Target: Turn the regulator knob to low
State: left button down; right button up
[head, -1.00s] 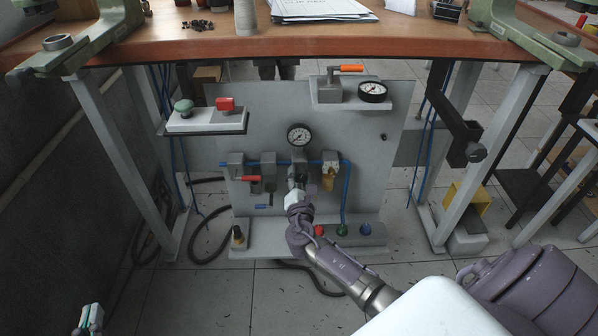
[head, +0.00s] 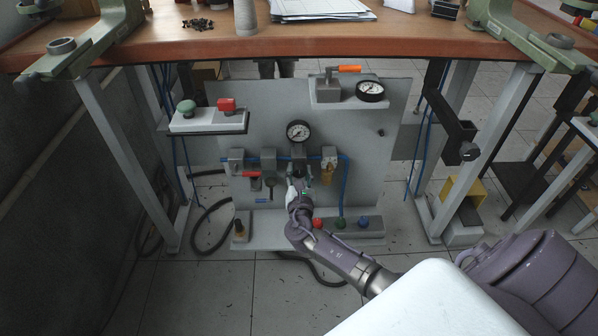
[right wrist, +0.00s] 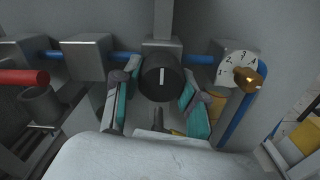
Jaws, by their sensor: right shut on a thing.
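The regulator knob (right wrist: 161,77) is a black round knob below a grey block in the right wrist view, its white line about upright in the picture. My right gripper (right wrist: 157,92) is shut on it, with one teal-padded finger on each side. In the head view my right gripper (head: 299,178) is at the block under the round pressure gauge (head: 298,132), and hides the knob. The knob's markings for low do not show. My left gripper is out of view.
A dial numbered 1 to 4 with a brass part (right wrist: 247,76) is just right of the right finger. A red lever (head: 251,174) is to the left on the grey panel (head: 350,130). Red, green and blue buttons (head: 363,222) are below. The wooden tabletop (head: 350,45) overhangs the panel.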

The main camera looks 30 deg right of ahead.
jog(key=o, duration=1.1)
jog(key=shift+o, duration=0.2)
jog(key=v, duration=1.2)
jog(key=shift+s, duration=0.15)
